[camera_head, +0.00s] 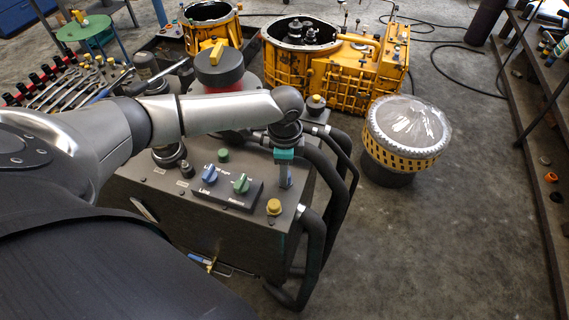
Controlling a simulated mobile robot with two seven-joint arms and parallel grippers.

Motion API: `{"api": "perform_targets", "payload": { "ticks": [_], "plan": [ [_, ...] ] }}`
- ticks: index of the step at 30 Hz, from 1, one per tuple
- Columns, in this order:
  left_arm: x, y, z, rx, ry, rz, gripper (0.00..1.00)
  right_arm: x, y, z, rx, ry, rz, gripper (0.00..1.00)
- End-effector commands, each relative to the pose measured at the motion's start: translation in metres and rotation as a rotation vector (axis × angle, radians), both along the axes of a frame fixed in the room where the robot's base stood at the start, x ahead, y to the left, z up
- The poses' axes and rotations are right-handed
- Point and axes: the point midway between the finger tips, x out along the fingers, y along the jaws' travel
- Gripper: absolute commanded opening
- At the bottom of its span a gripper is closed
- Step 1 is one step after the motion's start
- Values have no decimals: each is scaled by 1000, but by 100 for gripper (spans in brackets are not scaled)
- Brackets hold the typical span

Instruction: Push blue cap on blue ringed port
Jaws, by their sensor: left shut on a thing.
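My left gripper (286,184) points down over the right part of the dark grey machine's top (150,190). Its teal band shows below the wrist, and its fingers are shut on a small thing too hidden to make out. I cannot pick out a loose blue cap or a blue-ringed port for certain. A blue knob (209,174) and a green knob (241,184) sit on a labelled black panel (228,199), left of the gripper. A yellow cap (274,206) sits just below and left of the fingertips in the picture. My right gripper is out of view.
Thick black hoses (314,240) loop down the machine's right side. A green cap (223,155) and a red-and-black cylinder (219,68) stand behind the panel. Yellow housings (350,88) are at the back. A wrapped yellow drum (405,157) stands right on open floor.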

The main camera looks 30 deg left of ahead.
Motion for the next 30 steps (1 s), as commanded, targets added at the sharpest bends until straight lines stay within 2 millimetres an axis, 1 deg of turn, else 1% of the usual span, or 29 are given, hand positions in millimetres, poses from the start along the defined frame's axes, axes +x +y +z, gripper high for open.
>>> {"api": "perform_targets", "payload": {
  "ticks": [2,8,9,18,30],
  "plan": [
    [0,0,-1,0,1,0,0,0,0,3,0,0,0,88],
    [0,0,-2,-1,0,0,0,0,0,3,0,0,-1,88],
    [0,0,-2,-1,0,0,38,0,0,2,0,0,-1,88],
    [0,0,-2,-1,0,1,72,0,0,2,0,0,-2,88],
    [0,0,-2,0,0,1,72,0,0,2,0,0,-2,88]
  ]
}}
